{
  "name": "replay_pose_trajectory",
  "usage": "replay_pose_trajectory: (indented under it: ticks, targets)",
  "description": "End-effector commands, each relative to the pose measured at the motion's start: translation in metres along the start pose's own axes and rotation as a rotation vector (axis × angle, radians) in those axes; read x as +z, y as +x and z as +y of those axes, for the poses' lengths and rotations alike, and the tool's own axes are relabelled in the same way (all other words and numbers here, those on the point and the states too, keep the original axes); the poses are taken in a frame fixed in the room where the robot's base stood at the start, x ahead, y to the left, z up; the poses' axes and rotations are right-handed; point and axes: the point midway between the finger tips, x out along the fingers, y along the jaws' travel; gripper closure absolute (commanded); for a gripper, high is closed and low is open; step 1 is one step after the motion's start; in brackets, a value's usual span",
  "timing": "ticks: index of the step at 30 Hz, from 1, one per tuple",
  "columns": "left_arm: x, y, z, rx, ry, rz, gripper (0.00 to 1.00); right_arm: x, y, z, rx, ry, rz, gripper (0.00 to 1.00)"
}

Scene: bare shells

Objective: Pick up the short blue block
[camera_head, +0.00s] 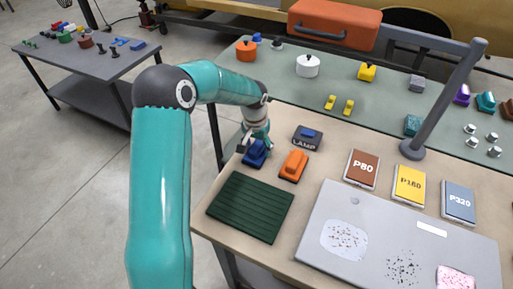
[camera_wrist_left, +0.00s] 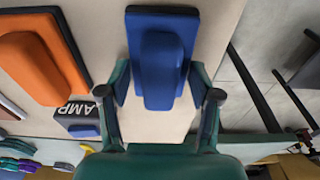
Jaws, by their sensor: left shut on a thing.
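Whether the block touches the table is hard to tell. My right gripper is in neither view.
An orange block (camera_head: 294,165) lies just right of the blue one, near a dark LAMP box (camera_head: 307,137) with a blue piece on it. A green ribbed mat (camera_head: 250,207) lies in front. Sandpaper packs (camera_head: 362,168) and a grey post (camera_head: 440,105) stand to the right.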

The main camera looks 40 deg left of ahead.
Motion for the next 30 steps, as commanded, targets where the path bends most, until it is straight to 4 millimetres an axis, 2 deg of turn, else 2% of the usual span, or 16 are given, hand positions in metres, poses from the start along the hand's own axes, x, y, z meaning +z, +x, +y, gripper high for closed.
replay_pose_trajectory:
  ticks: [6, 11, 17, 24, 30]
  targets:
    - [-0.001, -0.008, 0.000, 0.000, 0.000, 0.000, 0.75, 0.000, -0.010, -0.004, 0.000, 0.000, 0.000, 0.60]
    - [-0.005, -0.027, 0.000, -0.001, -0.001, 0.005, 0.75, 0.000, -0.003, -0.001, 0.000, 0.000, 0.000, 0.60]
    - [-0.011, -0.072, 0.000, 0.000, -0.002, 0.008, 0.75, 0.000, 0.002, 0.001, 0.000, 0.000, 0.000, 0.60]
    - [-0.018, -0.136, 0.000, 0.000, -0.001, 0.007, 0.75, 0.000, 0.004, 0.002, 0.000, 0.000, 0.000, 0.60]
    - [-0.022, -0.176, 0.000, 0.000, 0.000, 0.005, 0.75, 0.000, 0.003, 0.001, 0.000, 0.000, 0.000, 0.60]
